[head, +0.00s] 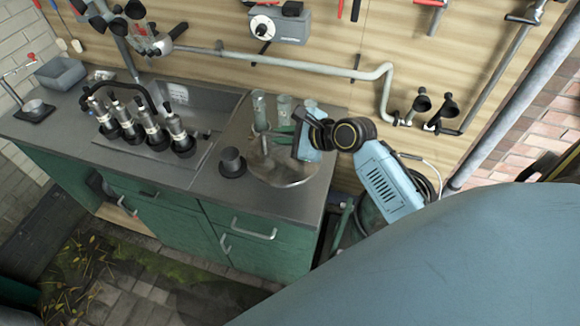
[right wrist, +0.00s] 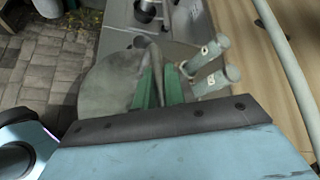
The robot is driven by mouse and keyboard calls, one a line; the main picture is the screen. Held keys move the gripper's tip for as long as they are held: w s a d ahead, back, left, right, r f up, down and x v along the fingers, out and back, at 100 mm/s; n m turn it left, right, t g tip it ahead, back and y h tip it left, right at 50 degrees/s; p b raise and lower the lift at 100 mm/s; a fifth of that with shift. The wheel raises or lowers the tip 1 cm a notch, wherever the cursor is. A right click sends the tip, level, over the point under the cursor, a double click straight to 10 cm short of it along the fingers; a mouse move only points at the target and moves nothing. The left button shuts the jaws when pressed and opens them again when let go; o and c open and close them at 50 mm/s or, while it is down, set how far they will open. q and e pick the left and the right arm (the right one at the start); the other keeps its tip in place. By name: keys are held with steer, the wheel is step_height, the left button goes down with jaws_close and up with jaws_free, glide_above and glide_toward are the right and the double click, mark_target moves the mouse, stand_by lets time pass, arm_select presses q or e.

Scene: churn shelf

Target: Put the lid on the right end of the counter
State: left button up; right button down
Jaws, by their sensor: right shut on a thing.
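The lid (head: 290,176) is a round, thin grey disc over the right end of the counter (head: 215,197) in the head view. My right gripper (head: 277,143) is above it. In the right wrist view, the green fingers (right wrist: 160,88) are shut on the lid's upright handle, and the disc (right wrist: 108,88) spreads out to the left. I cannot tell whether the disc touches the counter or hangs just above it. The fingers hide part of the handle. My left gripper is not in view.
Glass cylinders (head: 259,110) stand behind the lid near the wall. A dark, wide-brimmed pot (head: 232,163) stands left of the lid. Several dark-based bottles (head: 156,130) stand in a row farther left. A pipe (head: 300,66) runs along the wall.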

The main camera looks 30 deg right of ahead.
mark_target(288, 152)
steer(key=shift+s+d+m+t+h+p, duration=0.1)
steer(key=shift+d+m+t+h+p, duration=0.25)
steer(key=shift+d+p, duration=0.25)
steer(key=shift+d+f, duration=0.15)
steer(key=shift+f, duration=0.1)
step_height(288, 152, down, 5)
steer(key=shift+d+f+b, duration=0.1)
steer(key=shift+f+b, duration=0.05)
steer(key=shift+b, duration=0.2)
steer(key=shift+f, duration=0.6)
steer(key=shift+f+b, duration=0.65)
steer(key=shift+f, duration=1.2)
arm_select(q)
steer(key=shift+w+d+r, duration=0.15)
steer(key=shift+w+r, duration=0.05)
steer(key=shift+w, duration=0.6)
arm_select(e)
steer(key=c, duration=1.9)
jaws_free()
steer(key=shift+f, duration=0.2)
steer(key=o, duration=0.4)
